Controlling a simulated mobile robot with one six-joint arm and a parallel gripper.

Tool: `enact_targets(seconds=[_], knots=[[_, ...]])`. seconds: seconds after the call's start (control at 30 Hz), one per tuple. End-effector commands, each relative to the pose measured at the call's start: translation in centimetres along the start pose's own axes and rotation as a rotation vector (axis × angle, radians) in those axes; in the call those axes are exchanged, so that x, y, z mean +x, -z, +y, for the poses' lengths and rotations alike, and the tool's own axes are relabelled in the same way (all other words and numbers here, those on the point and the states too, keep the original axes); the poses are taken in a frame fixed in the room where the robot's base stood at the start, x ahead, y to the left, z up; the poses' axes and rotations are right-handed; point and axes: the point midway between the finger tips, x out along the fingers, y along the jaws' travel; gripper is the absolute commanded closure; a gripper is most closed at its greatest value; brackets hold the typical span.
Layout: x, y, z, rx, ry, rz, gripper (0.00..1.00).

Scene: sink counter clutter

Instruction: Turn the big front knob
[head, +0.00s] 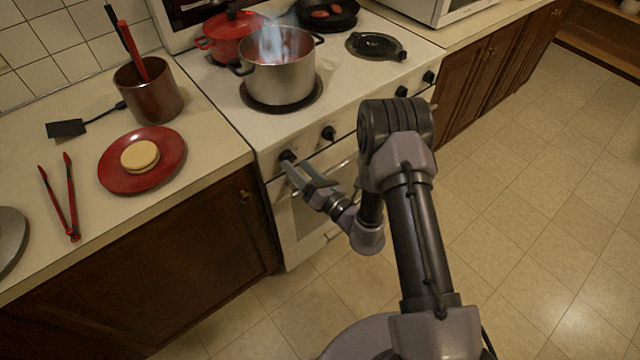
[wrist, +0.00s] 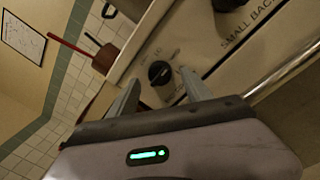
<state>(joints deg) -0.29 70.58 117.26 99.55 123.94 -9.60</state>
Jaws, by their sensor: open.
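The leftmost black knob (head: 287,156) on the stove's front panel is just ahead of my gripper (head: 291,168). In the wrist view this knob (wrist: 160,73) shows between the tips of my gripper (wrist: 159,80). The fingers are spread apart with nothing visibly held. I cannot tell whether the tips reach past the knob's face. The printing beside this knob is too dim to read. A second knob (head: 328,133) sits to its right; the wrist view shows "SMALL BAC" printed near a neighbouring knob (wrist: 228,4).
A steaming steel pot (head: 280,75) stands on the front left burner, with a red pot (head: 232,36) behind it. An oven handle (head: 330,177) runs below the knobs. A red plate (head: 113,172) and red tongs (head: 66,200) lie on the left counter. Floor at right is clear.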

Motion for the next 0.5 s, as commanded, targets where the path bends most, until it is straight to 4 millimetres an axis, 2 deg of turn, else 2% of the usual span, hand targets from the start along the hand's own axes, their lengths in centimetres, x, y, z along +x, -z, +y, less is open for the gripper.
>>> enact_targets(seconds=[0.3,0.4,0.5], knots=[[-9.9,-0.3,0.0,0.007,0.01,-0.003,0.42],[-12.5,-0.3,0.0,0.005,0.009,-0.004,0.42],[-14.2,-0.2,0.0,0.003,0.006,-0.001,0.42]])
